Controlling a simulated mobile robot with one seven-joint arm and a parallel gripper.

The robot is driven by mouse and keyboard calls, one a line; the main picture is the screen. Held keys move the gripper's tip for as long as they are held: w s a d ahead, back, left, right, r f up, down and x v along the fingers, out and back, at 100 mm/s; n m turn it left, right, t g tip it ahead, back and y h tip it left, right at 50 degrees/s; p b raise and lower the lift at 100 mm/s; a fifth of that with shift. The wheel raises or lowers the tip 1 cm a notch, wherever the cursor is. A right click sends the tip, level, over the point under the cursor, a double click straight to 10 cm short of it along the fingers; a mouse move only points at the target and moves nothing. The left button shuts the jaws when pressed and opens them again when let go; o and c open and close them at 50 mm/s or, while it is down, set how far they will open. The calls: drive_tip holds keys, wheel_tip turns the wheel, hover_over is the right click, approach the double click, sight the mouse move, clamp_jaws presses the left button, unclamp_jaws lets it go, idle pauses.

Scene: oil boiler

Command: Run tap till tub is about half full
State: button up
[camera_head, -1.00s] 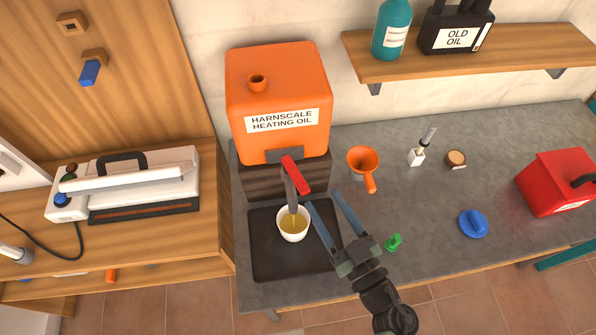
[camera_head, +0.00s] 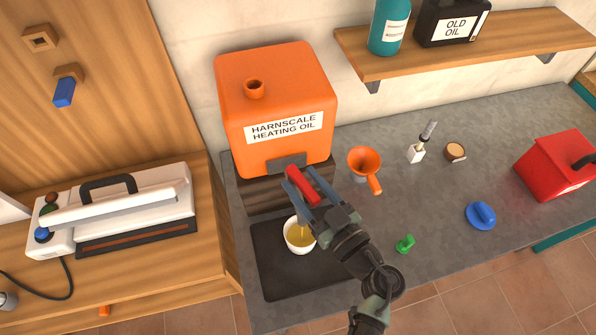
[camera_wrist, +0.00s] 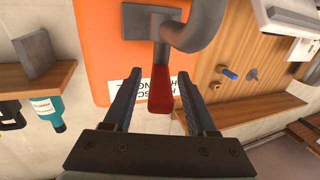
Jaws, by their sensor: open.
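The orange heating oil tank (camera_head: 275,105) stands on a dark block. The tap's red handle (camera_head: 302,186) is at its lower front. My gripper (camera_head: 307,182) is open, with one finger on each side of the handle. The wrist view also shows the red handle (camera_wrist: 160,92) between the spread fingers (camera_wrist: 160,80), with gaps visible at both sides. The small white tub (camera_head: 289,238) sits upright on the black tray (camera_head: 275,280), below the tap. Yellow oil (camera_head: 300,238) shows inside it; my gripper partly hides the spout, and I cannot tell the exact level.
An orange funnel (camera_head: 365,162), a green piece (camera_head: 405,244) and a blue cap (camera_head: 481,215) lie to the right on the counter. A red can (camera_head: 556,165) stands farther right. A shelf (camera_head: 470,50) with bottles hangs above. A white sealing machine (camera_head: 120,210) is at the left.

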drive_tip(key=shift+x, duration=1.2)
clamp_jaws()
idle(0.6)
